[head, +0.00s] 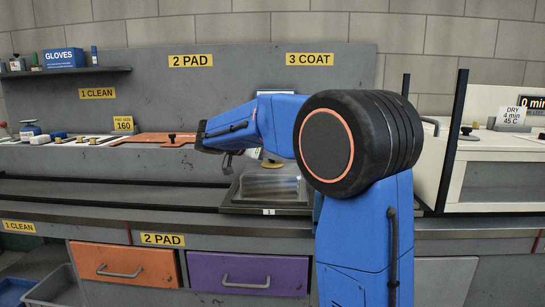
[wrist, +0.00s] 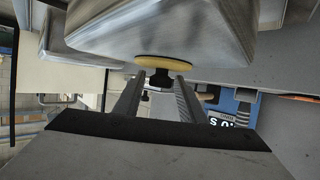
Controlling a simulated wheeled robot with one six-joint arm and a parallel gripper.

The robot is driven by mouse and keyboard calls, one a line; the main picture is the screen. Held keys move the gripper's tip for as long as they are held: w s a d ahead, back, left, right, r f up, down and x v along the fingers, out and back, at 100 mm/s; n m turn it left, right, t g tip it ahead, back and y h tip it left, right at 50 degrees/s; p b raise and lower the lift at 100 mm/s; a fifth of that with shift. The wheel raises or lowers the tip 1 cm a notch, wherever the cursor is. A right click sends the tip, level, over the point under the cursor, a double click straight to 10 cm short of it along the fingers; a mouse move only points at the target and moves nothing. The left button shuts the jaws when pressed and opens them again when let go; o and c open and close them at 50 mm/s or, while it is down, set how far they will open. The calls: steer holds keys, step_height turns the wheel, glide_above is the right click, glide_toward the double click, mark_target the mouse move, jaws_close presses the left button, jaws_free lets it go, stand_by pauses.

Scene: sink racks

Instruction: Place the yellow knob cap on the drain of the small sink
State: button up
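The yellow knob cap (head: 271,163) is a yellow disc with a black knob. In the wrist view its disc (wrist: 163,63) shows nearly edge-on, just beyond my fingertips. My gripper (wrist: 160,84) has one finger on each side of the black knob and appears shut on it. The drain is not visible, and I cannot tell the cap's exact height over the basin.
A white and dark drying cabinet (head: 495,180) stands at the right. My blue arm hides the counter right of the sink.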

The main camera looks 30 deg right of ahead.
steer(key=shift+r, duration=0.1)
steer(key=shift+a+r, duration=0.1)
steer(key=shift+a, duration=0.1)
steer(key=v, duration=1.1)
steer(key=shift+s+a+r, duration=0.1)
steer(key=shift+a, duration=0.15)
steer(key=shift+a, duration=0.1)
